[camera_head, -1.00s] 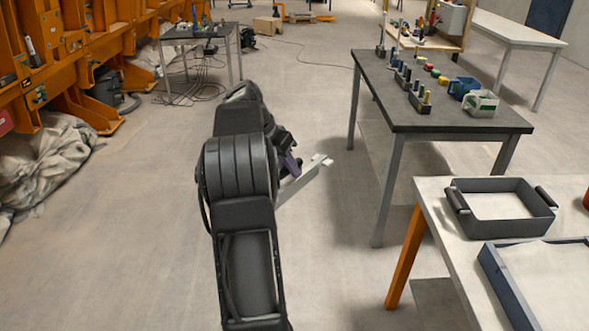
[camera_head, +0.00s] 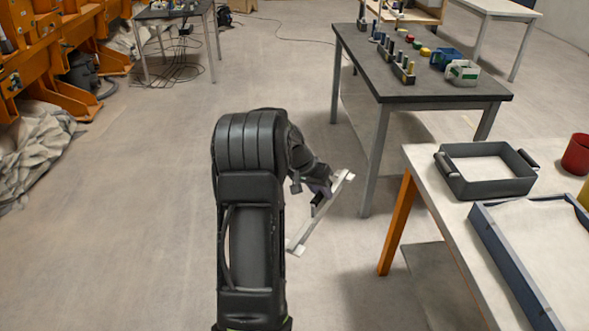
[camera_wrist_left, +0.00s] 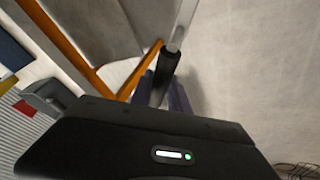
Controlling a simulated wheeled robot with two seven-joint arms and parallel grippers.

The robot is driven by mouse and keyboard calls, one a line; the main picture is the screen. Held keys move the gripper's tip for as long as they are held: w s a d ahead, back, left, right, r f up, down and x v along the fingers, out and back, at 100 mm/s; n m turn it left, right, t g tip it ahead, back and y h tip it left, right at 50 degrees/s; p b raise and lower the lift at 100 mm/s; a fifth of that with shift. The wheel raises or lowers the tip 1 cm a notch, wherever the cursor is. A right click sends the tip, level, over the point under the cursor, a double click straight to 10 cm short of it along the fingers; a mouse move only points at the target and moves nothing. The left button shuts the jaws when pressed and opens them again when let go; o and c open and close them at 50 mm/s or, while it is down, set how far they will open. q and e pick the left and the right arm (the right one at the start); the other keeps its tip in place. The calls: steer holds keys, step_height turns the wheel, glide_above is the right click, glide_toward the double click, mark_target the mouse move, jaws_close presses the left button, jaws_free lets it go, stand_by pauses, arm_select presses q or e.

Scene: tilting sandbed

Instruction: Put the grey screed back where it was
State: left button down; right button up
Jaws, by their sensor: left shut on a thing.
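The grey screed (camera_head: 310,225) is a long pale bar with a dark grip, held slantwise in the air over the open floor, left of the pale table. My left gripper (camera_head: 322,192) is shut on it near its middle. In the left wrist view the screed's dark grip (camera_wrist_left: 164,68) sits at my left gripper (camera_wrist_left: 172,98), and a pale bar runs on to the top edge. The fingertips are partly hidden by the wrist housing. My right gripper is not in view.
A pale table (camera_head: 425,163) with an orange leg carries a dark handled frame (camera_head: 490,193), a blue-edged sand tray (camera_head: 515,270) and a red cup (camera_head: 577,155). A dark table (camera_head: 432,98) behind holds bottles and boxes.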

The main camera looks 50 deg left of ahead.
arm_select(q)
steer(key=d+f+m+h, duration=0.1)
steer(key=d+f, duration=0.3)
steer(key=d, duration=1.4)
steer(key=d+f+m+g+h, duration=0.1)
steer(key=d+f+m, duration=0.3)
steer(key=d, duration=1.4)
steer(key=shift+s+d+m, duration=0.15)
steer(key=shift+s+m, duration=0.15)
steer(key=shift+f, duration=0.1)
